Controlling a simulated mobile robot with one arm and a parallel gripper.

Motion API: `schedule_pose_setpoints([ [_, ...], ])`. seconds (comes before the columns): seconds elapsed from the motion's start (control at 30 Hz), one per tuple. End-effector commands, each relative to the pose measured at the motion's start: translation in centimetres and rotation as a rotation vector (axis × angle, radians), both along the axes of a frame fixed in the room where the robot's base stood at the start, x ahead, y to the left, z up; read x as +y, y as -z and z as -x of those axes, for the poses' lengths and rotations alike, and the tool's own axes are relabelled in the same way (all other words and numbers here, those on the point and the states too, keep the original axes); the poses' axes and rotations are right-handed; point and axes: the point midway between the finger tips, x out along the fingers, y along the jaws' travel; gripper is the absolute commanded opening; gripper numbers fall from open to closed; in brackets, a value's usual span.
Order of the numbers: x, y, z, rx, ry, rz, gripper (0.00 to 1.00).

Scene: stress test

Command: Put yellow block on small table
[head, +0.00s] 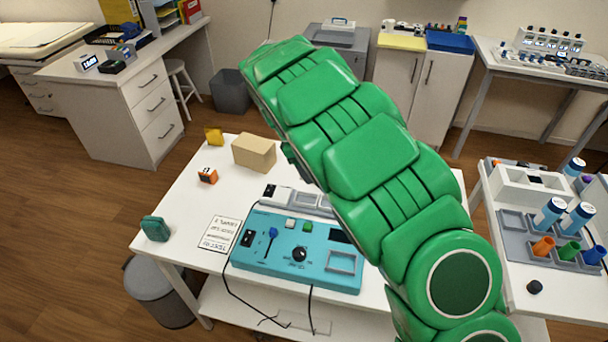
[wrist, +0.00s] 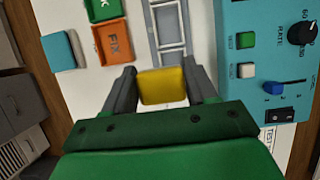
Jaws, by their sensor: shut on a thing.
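My gripper (wrist: 163,78) is shut on a yellow block (wrist: 163,87), which sits between its two grey fingers in the wrist view. The gripper is above a white tabletop, beside a teal control box (wrist: 258,50). In the head view my green arm hides the gripper and the held block. The white table (head: 185,210) in front of me carries the teal box (head: 262,258). A separate small yellow-orange item (head: 214,136) stands at that table's back left corner. I cannot tell which table is the small one.
A cardboard-coloured box (head: 254,152), orange cube (head: 208,175), teal item (head: 155,229) and paper sheet (head: 220,234) lie on the white table. The wrist view shows an orange FIX tray (wrist: 113,42) and blue-white block (wrist: 62,52). A right-hand table (head: 540,300) holds tubes and racks.

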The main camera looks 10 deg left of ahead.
Motion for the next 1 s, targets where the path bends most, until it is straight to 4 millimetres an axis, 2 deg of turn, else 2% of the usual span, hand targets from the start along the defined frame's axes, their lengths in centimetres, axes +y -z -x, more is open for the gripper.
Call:
schedule_pose_setpoints([
  [0.3, 1.3, 1.5, -2.8, 0.002, 0.001, 0.000, 0.23],
  [0.8, 2.8, 5.7, -6.0, 0.002, 0.002, 0.000, 0.23],
  [1.0, 3.2, 6.7, -6.7, 0.003, 0.001, 0.000, 0.23],
])
